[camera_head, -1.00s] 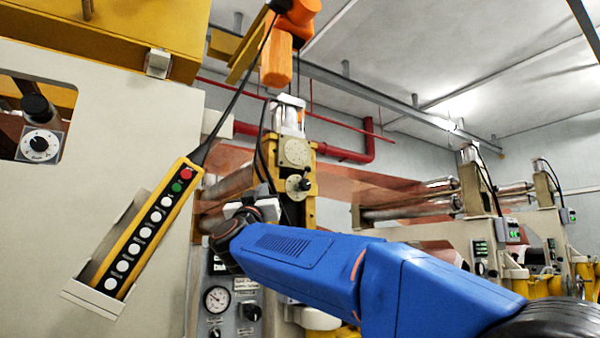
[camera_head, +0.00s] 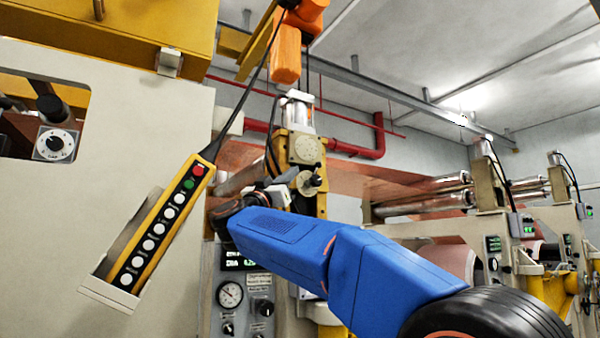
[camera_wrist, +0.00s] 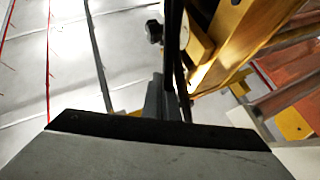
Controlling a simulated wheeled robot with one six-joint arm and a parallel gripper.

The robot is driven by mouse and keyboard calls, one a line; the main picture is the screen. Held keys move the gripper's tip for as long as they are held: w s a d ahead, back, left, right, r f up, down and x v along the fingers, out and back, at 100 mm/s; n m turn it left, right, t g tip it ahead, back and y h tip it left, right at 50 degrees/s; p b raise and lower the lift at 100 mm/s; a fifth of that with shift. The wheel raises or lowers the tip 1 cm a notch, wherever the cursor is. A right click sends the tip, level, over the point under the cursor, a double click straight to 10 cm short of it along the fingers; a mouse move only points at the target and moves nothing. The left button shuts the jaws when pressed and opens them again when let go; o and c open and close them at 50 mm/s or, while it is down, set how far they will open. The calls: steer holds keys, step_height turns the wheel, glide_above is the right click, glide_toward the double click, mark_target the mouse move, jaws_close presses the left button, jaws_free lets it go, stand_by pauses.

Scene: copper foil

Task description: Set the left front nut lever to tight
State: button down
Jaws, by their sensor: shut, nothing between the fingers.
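A yellow column unit (camera_head: 299,205) with a pale round dial (camera_head: 306,150) stands in the middle of the head view. Below the dial is a dark knob with a lever-like handle (camera_head: 310,182); I cannot read its setting or tell for certain that it is the left front nut lever. My gripper (camera_head: 277,194) is just left of this knob in the head view, partly hidden by my wrist. In the wrist view my gripper (camera_wrist: 160,92) looks shut and empty. A dark knob (camera_wrist: 154,31) shows beyond its tip, beside yellow metal (camera_wrist: 235,45); contact cannot be seen.
A yellow push-button pendant (camera_head: 158,228) hangs at the left before a cream panel (camera_head: 120,130). A gauge panel (camera_head: 230,295) is below my wrist. An orange hoist (camera_head: 287,50) hangs above. Copper foil (camera_head: 350,183) and more roller stands (camera_head: 495,200) lie to the right.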

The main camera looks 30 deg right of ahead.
steer(key=x, duration=0.3)
steer(key=f+x, duration=0.1)
steer(key=x, duration=0.3)
steer(key=d+x, duration=0.1)
steer(key=x, duration=0.3)
steer(key=shift+w+f, duration=0.25)
steer(key=shift+w, duration=0.15)
steer(key=shift+w+d, duration=0.3)
steer(key=shift+d, duration=0.2)
